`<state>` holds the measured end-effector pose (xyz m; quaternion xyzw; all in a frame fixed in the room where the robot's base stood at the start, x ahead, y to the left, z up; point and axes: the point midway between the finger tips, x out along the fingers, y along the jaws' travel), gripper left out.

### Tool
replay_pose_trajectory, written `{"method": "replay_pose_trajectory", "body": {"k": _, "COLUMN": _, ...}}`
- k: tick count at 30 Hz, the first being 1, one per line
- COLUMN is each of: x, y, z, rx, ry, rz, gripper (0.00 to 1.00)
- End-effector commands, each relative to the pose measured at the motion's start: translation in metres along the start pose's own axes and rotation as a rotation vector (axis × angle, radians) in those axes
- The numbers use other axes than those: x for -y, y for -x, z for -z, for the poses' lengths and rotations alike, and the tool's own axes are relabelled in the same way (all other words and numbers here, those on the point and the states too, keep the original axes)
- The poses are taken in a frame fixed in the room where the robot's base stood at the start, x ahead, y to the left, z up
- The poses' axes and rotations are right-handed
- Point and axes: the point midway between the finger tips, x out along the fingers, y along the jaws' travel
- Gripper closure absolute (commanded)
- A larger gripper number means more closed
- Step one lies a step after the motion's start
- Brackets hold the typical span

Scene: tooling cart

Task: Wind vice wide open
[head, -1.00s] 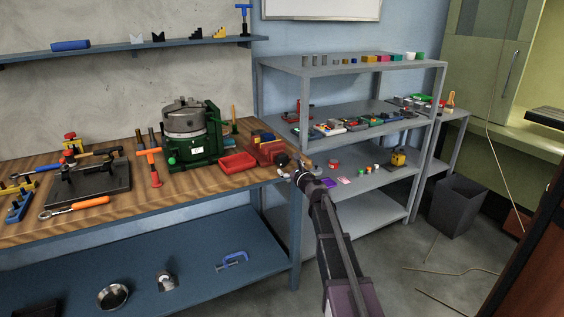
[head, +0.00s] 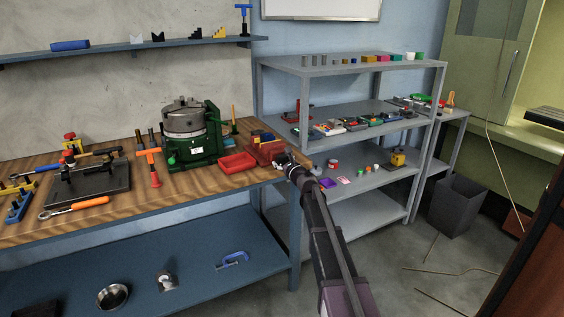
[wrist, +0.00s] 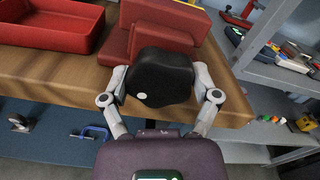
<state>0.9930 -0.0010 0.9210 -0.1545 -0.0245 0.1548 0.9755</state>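The red vice (wrist: 160,29) sits at the right end of the wooden bench. In the head view it (head: 265,151) is small, and its jaw gap is not clear. A rounded black knob (wrist: 160,76) with a white dot faces me at the vice's near end. My gripper (wrist: 160,84) has one grey finger on each side of the knob, very close to its edges. I cannot tell whether the fingers press on it. In the head view my gripper (head: 287,163) is at the bench's right end, and my arm hides the knob.
A red tray (wrist: 50,22) stands just left of the vice, with a green machine (head: 192,136) beyond it. The grey shelf unit (head: 350,67) with small parts is close on the right. The blue lower shelf (head: 200,275) holds a blue clamp (head: 232,260).

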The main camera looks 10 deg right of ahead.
Motion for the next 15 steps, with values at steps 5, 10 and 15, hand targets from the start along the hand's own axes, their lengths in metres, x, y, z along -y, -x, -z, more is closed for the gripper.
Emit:
{"method": "replay_pose_trajectory", "body": {"k": 5, "x": -0.0003, "y": -0.0004, "z": -0.0001, "rx": 0.0, "ry": 0.0, "rz": -0.001, "gripper": 0.72}}
{"method": "replay_pose_trajectory", "body": {"k": 10, "x": -0.0004, "y": -0.0008, "z": -0.0002, "rx": 0.0, "ry": 0.005, "rz": -0.001, "gripper": 0.72}}
{"method": "replay_pose_trajectory", "body": {"k": 15, "x": -0.0004, "y": -0.0009, "z": -0.0002, "rx": 0.001, "ry": 0.034, "rz": -0.001, "gripper": 0.72}}
